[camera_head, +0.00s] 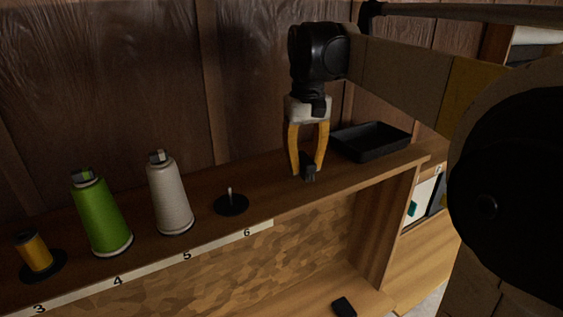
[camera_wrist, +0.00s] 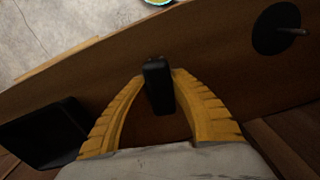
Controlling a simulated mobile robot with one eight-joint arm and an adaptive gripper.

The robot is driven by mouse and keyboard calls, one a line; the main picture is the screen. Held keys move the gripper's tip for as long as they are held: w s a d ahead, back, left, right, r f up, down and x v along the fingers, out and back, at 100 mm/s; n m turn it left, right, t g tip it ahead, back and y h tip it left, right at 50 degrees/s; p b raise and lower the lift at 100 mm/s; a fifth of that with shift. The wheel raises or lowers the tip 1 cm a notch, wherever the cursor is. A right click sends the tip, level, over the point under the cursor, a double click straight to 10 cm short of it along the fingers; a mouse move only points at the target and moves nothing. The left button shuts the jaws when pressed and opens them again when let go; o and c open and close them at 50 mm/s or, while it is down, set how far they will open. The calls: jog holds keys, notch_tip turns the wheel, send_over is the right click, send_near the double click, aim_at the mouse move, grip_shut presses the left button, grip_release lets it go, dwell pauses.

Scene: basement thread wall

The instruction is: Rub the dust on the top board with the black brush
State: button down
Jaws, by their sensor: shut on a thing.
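My gripper (camera_head: 307,174) points down over the top board (camera_head: 275,207), between the peg marked 6 and the black tray. Its yellow fingers are shut on the black brush (camera_head: 309,168), a small dark block. In the wrist view the brush (camera_wrist: 158,84) sits between the two fingertips (camera_wrist: 160,74), above the brown board (camera_wrist: 215,85). The brush's lower end looks close to the board; I cannot tell whether it touches. I cannot make out any dust on the board in either view.
A black tray (camera_head: 371,141) stands on the board to the right. To the left are an empty peg (camera_head: 231,203), a white cone (camera_head: 170,196), a green cone (camera_head: 101,216) and a yellow spool (camera_head: 36,253). A small black object (camera_head: 343,306) lies on the lower board.

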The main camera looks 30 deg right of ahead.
aim_at(301, 158)
jog(key=r+p, duration=0.1)
jog(key=a+r, duration=0.1)
jog(key=r, duration=0.1)
jog(key=shift+r+p, duration=0.15)
jog(key=shift+p, duration=0.2)
jog(key=shift+d+r+p, duration=0.25)
jog(key=shift+r+p, duration=0.6)
jog(key=shift+r, duration=0.25)
jog(key=shift+a+r+p, duration=0.15)
jog(key=shift+r+p, duration=0.35)
jog(key=shift+r, duration=0.25)
